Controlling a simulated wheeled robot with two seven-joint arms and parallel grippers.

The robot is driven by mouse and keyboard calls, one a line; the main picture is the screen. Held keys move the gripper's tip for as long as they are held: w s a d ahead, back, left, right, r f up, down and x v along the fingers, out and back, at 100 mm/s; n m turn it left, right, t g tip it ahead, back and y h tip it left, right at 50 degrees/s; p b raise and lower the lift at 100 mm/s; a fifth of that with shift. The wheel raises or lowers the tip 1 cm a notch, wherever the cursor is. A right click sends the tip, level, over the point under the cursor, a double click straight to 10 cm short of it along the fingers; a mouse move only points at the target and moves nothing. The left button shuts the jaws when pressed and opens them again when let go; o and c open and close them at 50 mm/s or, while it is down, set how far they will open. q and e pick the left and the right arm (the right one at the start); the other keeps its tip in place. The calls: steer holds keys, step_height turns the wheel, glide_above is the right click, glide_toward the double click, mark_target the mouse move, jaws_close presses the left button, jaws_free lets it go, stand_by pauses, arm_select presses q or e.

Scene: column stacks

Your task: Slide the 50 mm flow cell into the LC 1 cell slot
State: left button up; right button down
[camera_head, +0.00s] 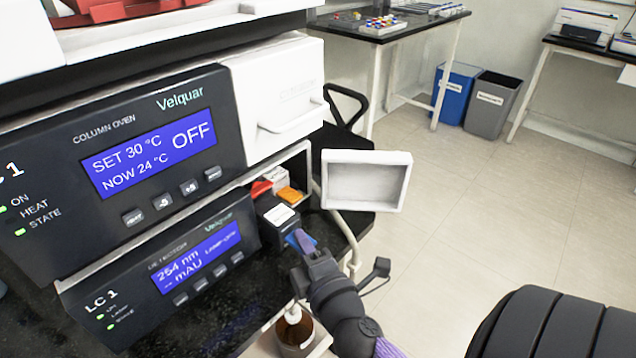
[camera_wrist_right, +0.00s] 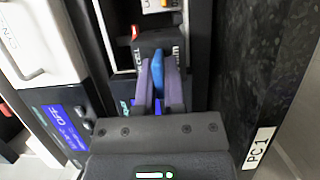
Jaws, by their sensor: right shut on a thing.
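The flow cell (camera_head: 279,214) is a dark block with a white label on top and a blue tab in front. In the right wrist view its dark face (camera_wrist_right: 160,42) shows partial lettering, "CELL" and "mm"; the size number is hidden. My right gripper (camera_head: 303,243) is shut on the blue tab (camera_wrist_right: 159,78), its purple fingers (camera_wrist_right: 158,80) on either side. The block sits at the right end of the LC 1 detector (camera_head: 150,285), by the opening there. I cannot tell how deep it sits in the slot. My left gripper is not in view.
The column oven (camera_head: 130,150) is above the detector. A white door (camera_head: 366,182) hangs open right of the bay, near my right arm. Red, white and orange items (camera_head: 290,194) lie behind the block. A brown bottle (camera_head: 294,330) stands below my gripper.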

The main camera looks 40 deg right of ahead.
mark_target(289, 235)
steer(key=w, duration=0.3)
steer(key=shift+w+a+r, duration=0.1)
steer(key=shift+w+a, duration=0.05)
steer(key=shift+w, duration=0.9)
steer(key=shift+w+a, duration=0.1)
steer(key=shift+w, duration=0.7)
steer(key=shift+w+a, duration=0.1)
steer(key=shift+w, duration=0.95)
steer(key=shift+w+f, duration=0.15)
steer(key=shift+f, duration=0.25)
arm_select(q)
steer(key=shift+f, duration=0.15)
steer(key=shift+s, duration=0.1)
